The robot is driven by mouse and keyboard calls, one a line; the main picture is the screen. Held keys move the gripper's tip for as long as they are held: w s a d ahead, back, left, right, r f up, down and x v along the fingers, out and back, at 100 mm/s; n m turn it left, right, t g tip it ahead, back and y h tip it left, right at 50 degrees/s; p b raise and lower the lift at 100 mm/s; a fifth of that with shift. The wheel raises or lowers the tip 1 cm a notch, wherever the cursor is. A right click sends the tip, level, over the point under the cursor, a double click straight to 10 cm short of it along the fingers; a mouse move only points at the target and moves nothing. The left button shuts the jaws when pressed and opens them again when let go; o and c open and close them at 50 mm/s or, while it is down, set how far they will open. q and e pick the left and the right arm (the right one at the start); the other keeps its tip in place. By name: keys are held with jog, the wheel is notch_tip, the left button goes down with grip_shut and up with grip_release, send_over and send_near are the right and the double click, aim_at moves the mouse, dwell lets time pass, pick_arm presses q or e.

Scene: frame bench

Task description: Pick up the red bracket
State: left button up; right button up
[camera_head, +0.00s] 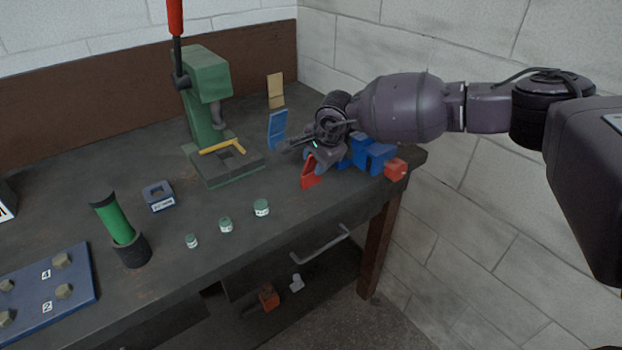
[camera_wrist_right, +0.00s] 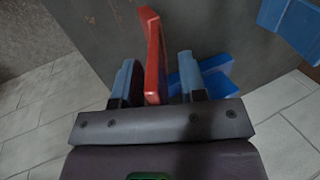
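The red bracket (camera_head: 309,174) stands on the bench towards its right end, partly hidden by my right gripper (camera_head: 312,148). In the right wrist view the red bracket (camera_wrist_right: 153,55) rises between the two fingers of my right gripper (camera_wrist_right: 157,78). It is close to the left finger, and a gap shows between it and the right finger. The fingers are apart, on either side of the bracket. My left gripper is not in view.
Blue blocks (camera_head: 373,154) and a red-ended piece (camera_head: 396,168) sit just right of the gripper. A blue bracket (camera_head: 277,130) and a tan one (camera_head: 275,90) stand behind. A green press (camera_head: 208,100) is left; small jars (camera_head: 262,208) stand in front.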

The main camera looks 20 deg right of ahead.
jog(key=shift+f, duration=0.1)
grip_shut()
dwell(0.5)
